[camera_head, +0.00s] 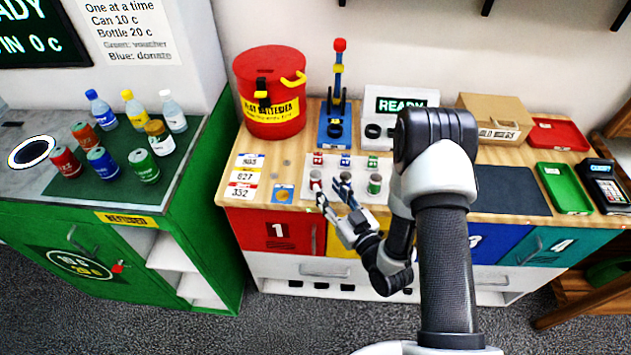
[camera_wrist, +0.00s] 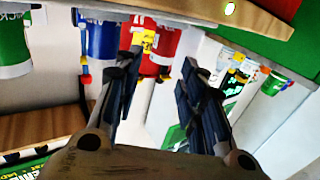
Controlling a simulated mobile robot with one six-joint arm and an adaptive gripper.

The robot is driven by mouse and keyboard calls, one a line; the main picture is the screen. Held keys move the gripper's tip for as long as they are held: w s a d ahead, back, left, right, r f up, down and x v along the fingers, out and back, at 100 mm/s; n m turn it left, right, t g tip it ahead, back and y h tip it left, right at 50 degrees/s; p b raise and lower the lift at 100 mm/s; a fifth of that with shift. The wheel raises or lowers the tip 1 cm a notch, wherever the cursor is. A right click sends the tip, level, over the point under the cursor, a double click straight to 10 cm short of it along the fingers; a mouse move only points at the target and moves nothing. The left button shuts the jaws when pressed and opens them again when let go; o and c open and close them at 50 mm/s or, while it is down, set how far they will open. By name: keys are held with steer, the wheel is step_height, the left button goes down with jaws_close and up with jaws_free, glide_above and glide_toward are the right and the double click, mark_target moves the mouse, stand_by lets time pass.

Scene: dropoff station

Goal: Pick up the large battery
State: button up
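The front row holds a larger red-and-white battery (camera_head: 316,177), a blue battery (camera_head: 346,177) partly hidden by a finger, and a green battery (camera_head: 375,184). The wrist view shows the fingers (camera_wrist: 160,70) apart, nothing between the tips.
A red flat-battery bin (camera_head: 272,115), a blue stand (camera_head: 335,135) and a READY box (camera_head: 392,105) stand behind the mat. Price cards (camera_head: 245,175) lie to its left. A dark pad (camera_head: 510,190) and green tray (camera_head: 564,188) lie right. My arm hides part of the counter.

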mark_target(319, 178)
steer(key=b+x, duration=0.1)
steer(key=x, duration=0.4)
steer(key=shift+w+a+r, duration=0.15)
steer(key=shift+w+a, duration=0.1)
jaws_close()
steer(key=shift+r, duration=0.1)
stand_by(0.3)
